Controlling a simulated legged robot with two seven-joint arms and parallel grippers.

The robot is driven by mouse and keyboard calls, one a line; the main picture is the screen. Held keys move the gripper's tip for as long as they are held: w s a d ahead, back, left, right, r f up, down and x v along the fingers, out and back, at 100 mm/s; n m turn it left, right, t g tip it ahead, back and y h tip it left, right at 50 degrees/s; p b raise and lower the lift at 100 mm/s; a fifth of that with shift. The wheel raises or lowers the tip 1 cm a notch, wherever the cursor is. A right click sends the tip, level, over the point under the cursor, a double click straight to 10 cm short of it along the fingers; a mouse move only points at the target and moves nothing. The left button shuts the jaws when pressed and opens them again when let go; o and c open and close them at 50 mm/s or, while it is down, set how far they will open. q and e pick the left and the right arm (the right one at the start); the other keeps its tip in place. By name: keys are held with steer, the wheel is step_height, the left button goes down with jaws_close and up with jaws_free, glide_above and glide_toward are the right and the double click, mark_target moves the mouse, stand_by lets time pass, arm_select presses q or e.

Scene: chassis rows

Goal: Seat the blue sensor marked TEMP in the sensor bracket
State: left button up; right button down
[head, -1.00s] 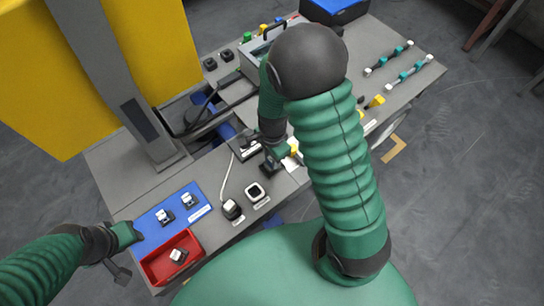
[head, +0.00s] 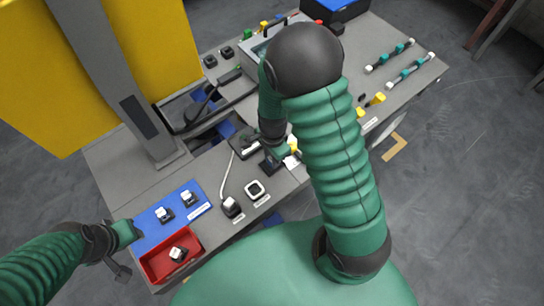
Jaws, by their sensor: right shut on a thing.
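My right gripper (head: 270,164) points down over the near middle of the bench. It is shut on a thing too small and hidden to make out. I cannot pick out a blue sensor marked TEMP, and no label is readable. A black fixture (head: 243,143) with a white label stands just left of and beyond this gripper; I cannot tell whether it is the sensor bracket. My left gripper (head: 121,270) hangs at the bench's left edge, beside the blue mat and red tray; its jaws are too unclear to tell open from shut.
A blue mat (head: 172,231) carries two black-and-white parts. A red tray (head: 158,268) holds another. A white-topped part (head: 231,207) with a cable and a white square ring (head: 255,190) lie near the front edge. A yellow panel (head: 95,70) and grey post (head: 138,110) stand at left.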

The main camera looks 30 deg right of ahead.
steer(key=shift+f, duration=0.2)
steer(key=c, duration=1.1)
jaws_free()
steer(key=shift+r, duration=0.1)
step_height(320, 180, up, 17)
steer(key=p, duration=0.5)
